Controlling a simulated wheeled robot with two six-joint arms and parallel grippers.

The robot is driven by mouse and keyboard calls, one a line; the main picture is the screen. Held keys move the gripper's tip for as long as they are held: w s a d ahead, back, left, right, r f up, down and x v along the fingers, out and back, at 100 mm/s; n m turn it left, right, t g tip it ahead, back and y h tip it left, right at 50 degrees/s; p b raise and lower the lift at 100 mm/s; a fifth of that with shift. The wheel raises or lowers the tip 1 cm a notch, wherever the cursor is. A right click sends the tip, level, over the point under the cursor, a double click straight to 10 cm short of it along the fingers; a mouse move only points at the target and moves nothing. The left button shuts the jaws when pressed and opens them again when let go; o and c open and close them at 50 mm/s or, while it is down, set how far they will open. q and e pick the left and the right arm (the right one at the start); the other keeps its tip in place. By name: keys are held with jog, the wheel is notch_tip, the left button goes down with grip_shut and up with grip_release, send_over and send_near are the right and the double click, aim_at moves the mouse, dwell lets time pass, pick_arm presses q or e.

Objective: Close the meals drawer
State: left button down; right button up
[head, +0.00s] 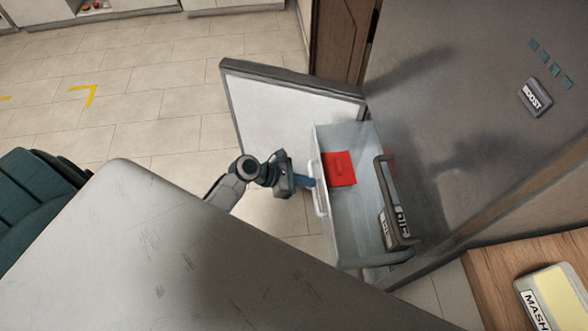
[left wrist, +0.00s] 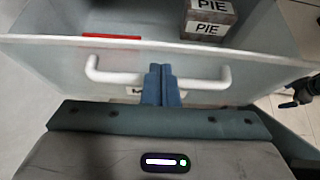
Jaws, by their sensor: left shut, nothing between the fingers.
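The meals drawer (head: 362,240) is a pale translucent bin, pulled out of the grey cabinet in the head view. Its white bar handle (head: 319,190) also shows in the left wrist view (left wrist: 110,77). A red packet (head: 339,169) and dark boxes (head: 388,230), labelled PIE in the left wrist view (left wrist: 208,22), lie inside. My left gripper (head: 311,182) is shut and empty, its blue fingertips (left wrist: 161,84) at the middle of the handle; contact is unclear. A dark part with a blue tip at the left wrist view's right edge looks like my right gripper (left wrist: 289,104); its jaws are unclear.
An open door (head: 290,98) with a white inner face stands beside the drawer. A dark bar handle (head: 381,170) is on the cabinet side. A wooden surface (head: 490,290) is at the lower right. Tiled floor lies clear behind.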

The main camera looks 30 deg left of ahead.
pick_arm(q)
jog(key=shift+x, duration=1.15)
pick_arm(e)
jog(key=shift+d+r, duration=0.15)
jog(key=shift+d, duration=0.1)
jog(key=shift+a, duration=0.1)
